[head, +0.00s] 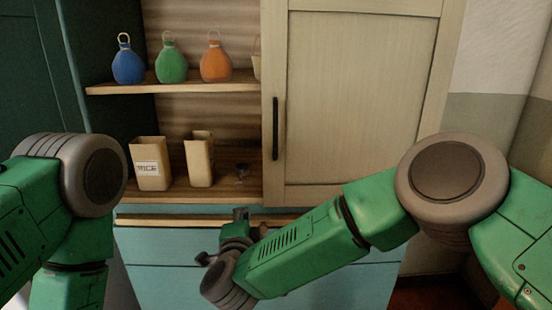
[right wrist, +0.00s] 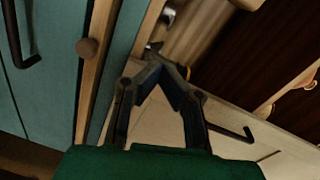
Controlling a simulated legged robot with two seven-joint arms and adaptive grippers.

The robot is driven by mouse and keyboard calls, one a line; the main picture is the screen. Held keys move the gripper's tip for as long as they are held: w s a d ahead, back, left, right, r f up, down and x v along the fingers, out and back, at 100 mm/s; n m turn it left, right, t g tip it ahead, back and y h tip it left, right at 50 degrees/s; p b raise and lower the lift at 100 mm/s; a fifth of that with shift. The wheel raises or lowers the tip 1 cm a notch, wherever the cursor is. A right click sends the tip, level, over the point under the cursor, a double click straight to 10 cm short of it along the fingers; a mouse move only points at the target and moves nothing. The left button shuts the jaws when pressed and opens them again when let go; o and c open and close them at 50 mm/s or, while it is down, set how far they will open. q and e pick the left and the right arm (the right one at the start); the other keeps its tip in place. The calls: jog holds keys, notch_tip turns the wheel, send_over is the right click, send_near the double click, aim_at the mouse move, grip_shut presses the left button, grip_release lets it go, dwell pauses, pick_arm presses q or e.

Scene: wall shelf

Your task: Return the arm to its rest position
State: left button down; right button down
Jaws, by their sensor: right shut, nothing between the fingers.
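My right arm reaches in from the right in the head view, across the cabinet front. Its gripper (head: 240,213) is at the lower middle, in front of the counter edge below the shelf. In the right wrist view the two dark fingers of this gripper (right wrist: 154,55) converge to a shut tip with nothing between them. My left arm (head: 60,215) is folded at the left of the head view, and its gripper is out of view.
An upper shelf (head: 190,87) holds blue (head: 128,66), green (head: 171,66) and orange (head: 215,66) bottles. Two cartons (head: 150,165) (head: 199,160) and a small dark item (head: 242,172) stand below. A cream door (head: 350,100) with a black handle (head: 275,128) covers the right side. Teal drawers (head: 170,285) are underneath.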

jog(key=s+d+f+n+g+y, duration=0.1)
jog(key=s+d+f+n+g, duration=0.4)
jog(key=s+d+f, duration=0.55)
jog(key=s+d+f+n+g+y, duration=0.1)
jog(key=s+d+f+n+g, duration=0.35)
jog(key=f, duration=0.85)
jog(key=s+d+f+n+g+h, duration=0.3)
jog(key=s+d+n+g, duration=0.2)
jog(key=s+d, duration=1.9)
jog(key=shift+s+d+f+g, duration=0.15)
jog(key=shift+s+d+g, duration=0.1)
jog(key=shift+s+g, duration=0.65)
jog(key=shift+w+n, duration=0.1)
jog(key=shift+n, duration=0.15)
